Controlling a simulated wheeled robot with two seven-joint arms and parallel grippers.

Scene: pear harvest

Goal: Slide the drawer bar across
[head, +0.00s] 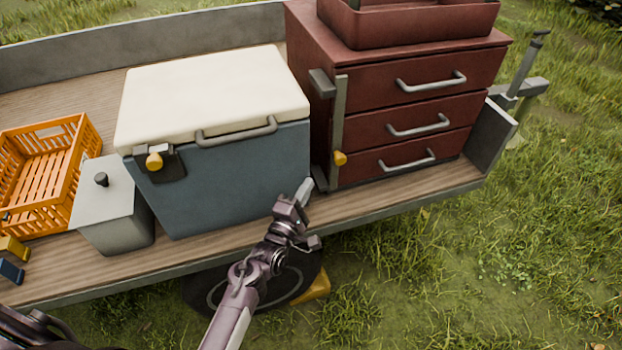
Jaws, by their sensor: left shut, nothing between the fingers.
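A dark red chest of three drawers (385,102) stands on the trailer bed at the right. The drawer bar (340,108) is a grey upright strip along the left edge of the drawer fronts, with a yellow knob (340,158) near its lower end. The three drawers look closed. My left gripper (305,190) is shut and empty. In the picture it is below and left of the yellow knob, in front of the cooler's lower right corner, and apart from the bar. My right gripper is not in view.
A blue cooler (235,175) with a cream lid stands left of the chest. A grey lidded bin (110,215) and an orange crate (45,195) are further left. A red tray (420,28) sits on the chest. Grass lies in front of the trailer.

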